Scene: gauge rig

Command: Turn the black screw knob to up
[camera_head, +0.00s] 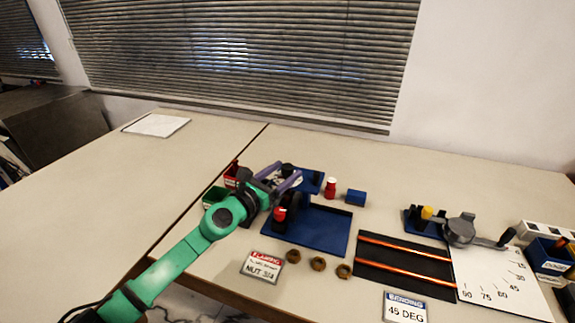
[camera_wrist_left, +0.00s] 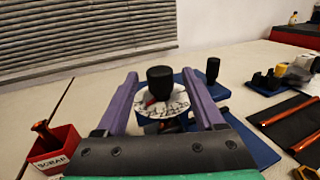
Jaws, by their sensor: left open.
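The black screw knob (camera_wrist_left: 160,80) stands upright above a round white dial (camera_wrist_left: 172,103) with dark marks and a small red pointer in the left wrist view. In the head view the knob (camera_head: 287,169) shows as a small dark top near the blue base. My left gripper (camera_head: 286,174) has purple fingers and is open. In the wrist view its fingers (camera_wrist_left: 160,74) stand on either side of the knob with gaps on both sides. I cannot tell if they are at the knob's height. My right gripper is not in view.
A blue tray (camera_head: 320,232) lies just in front of the dial. A red scrap bin (camera_wrist_left: 52,148) is to the left. A bending rig (camera_head: 460,231) is farther right.

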